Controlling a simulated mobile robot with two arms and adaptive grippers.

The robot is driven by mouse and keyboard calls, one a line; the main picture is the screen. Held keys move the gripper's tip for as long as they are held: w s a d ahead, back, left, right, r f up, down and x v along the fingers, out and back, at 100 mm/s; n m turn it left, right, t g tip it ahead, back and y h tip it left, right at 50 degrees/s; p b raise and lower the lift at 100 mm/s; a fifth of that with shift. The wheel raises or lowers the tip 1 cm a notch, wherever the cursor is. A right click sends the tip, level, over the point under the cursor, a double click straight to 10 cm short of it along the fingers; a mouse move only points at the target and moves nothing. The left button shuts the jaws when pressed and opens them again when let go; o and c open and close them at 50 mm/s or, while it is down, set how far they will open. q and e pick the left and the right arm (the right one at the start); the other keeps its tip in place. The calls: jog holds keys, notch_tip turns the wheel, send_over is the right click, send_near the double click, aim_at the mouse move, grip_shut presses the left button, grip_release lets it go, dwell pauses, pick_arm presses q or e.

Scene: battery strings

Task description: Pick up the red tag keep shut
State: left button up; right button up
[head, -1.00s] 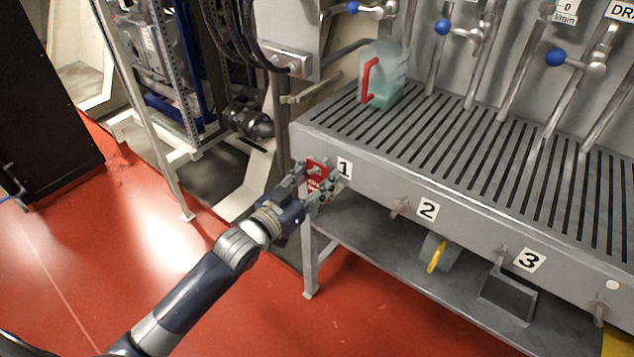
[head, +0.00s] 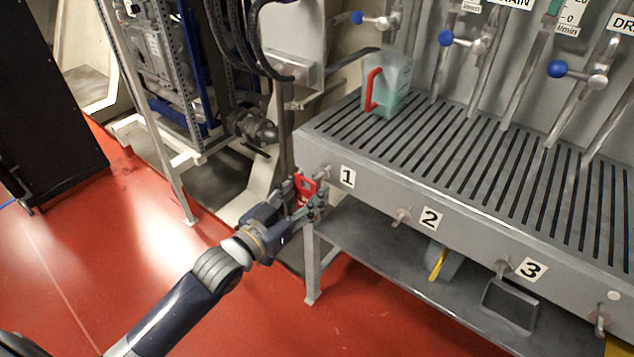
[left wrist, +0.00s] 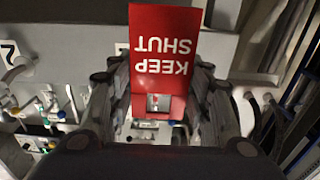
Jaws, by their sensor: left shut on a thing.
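The red tag (head: 304,188) reads "KEEP SHUT" upside down in the left wrist view (left wrist: 165,62), with a small square hole near its lower end there. My left gripper (head: 307,196) is shut on the tag, with one finger on each side of it. In the head view the tag is just in front of the bench's front face, below and left of the number 1 label. My right gripper is not in view.
The grey slatted bench (head: 378,190) has hooks and labels 1, 2 and 3 along its front. A clear jug (head: 392,85) with a red handle stands on top. A lower shelf (head: 400,268) holds a dustpan-like item (head: 508,305). The red floor (head: 90,260) at left is open.

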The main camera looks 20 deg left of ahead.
pick_arm(q)
jog(key=shift+v, duration=6.6)
pick_arm(e)
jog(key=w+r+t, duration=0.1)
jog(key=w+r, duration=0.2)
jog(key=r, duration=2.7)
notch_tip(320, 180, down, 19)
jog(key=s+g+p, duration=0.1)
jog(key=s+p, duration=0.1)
jog(key=p, duration=0.7)
pick_arm(q)
jog(key=s+d+r+n+y+p, duration=0.2)
jog(key=r+y+p, duration=0.1)
jog(key=r, duration=0.4)
jog(key=s+d+r+n+t+y+p, duration=0.1)
jog(key=s+d+r+n+y+p, duration=0.1)
jog(key=r, duration=0.6)
jog(key=shift+s+d+y+p, duration=0.15)
jog(key=shift+s+y+p, duration=0.25)
jog(key=shift+y+p, duration=0.2)
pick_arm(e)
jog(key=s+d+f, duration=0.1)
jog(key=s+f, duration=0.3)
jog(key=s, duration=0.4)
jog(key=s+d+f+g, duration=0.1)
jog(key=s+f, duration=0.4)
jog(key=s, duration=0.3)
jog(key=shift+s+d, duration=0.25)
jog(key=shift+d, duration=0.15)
